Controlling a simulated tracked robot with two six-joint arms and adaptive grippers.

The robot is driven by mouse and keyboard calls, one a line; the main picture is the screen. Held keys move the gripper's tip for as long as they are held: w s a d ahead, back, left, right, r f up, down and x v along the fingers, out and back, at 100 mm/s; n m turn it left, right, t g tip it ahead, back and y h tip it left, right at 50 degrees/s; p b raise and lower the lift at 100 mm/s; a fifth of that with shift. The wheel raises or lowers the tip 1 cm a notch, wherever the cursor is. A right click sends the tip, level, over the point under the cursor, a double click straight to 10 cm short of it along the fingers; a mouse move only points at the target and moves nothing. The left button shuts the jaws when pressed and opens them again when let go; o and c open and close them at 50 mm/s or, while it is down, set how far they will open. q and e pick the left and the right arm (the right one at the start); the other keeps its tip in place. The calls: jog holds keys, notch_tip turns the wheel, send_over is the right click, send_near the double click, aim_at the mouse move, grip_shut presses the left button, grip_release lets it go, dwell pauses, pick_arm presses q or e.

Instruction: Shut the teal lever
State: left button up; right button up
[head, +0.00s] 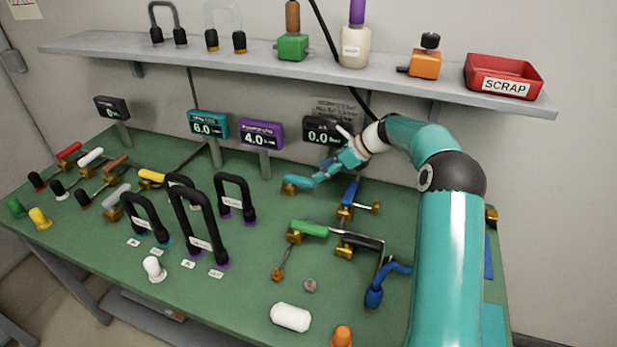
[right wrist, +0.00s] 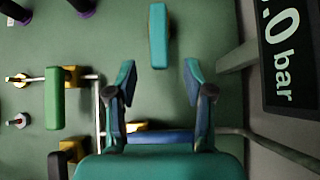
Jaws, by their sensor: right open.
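The teal lever (head: 298,181) has a teal handle over a brass-coloured base and sits at the back of the green bench. In the right wrist view its handle (right wrist: 158,40) lies ahead of the fingers, in line with the gap between them. My right gripper (head: 332,170) comes from the right, close beside the lever. In the right wrist view the gripper (right wrist: 160,73) is open, with nothing seen between its fingertips. I cannot tell whether it touches the lever in the head view. My left gripper is not in view.
A blue lever (head: 350,191) and a green lever (head: 309,229) stand nearby on brass fittings. Display panels (head: 322,131) stand behind, below the grey shelf (head: 230,64). Black arched handles (head: 235,178) stand to the left. My arm covers part of the bench's right side.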

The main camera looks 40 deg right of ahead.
aim_at(307, 179)
jog(key=x, duration=0.6)
jog(key=shift+w+a+f, duration=0.15)
jog(key=shift+w+f, duration=0.05)
jog(key=shift+w, duration=0.05)
grip_shut()
jog(key=shift+r, duration=0.1)
